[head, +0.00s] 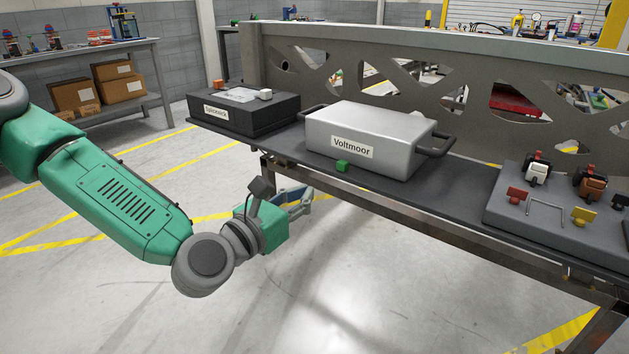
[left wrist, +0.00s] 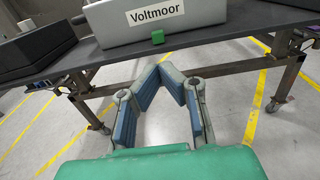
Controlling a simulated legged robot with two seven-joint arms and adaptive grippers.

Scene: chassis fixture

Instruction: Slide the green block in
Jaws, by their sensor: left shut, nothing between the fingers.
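A small green block (head: 343,166) is at the lower front face of the silver box labelled Voltmoor (head: 375,138), at the table's front side. I cannot tell whether it touches the box or is partly inside it. The block (left wrist: 158,37) and the box (left wrist: 150,20) also show in the left wrist view. My left gripper (head: 299,200) is in front of and below the table edge, short of the block. Its fingertips (left wrist: 165,65) come together with nothing between them. My right gripper is not in view.
The dark tabletop (head: 450,194) has a perforated metal panel (head: 390,75) along its back. A black box (head: 245,110) with small blocks on top stands left of the silver box. A grey fixture (head: 560,228) with switches and coloured tabs stands right. Bare tabletop lies between box and fixture.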

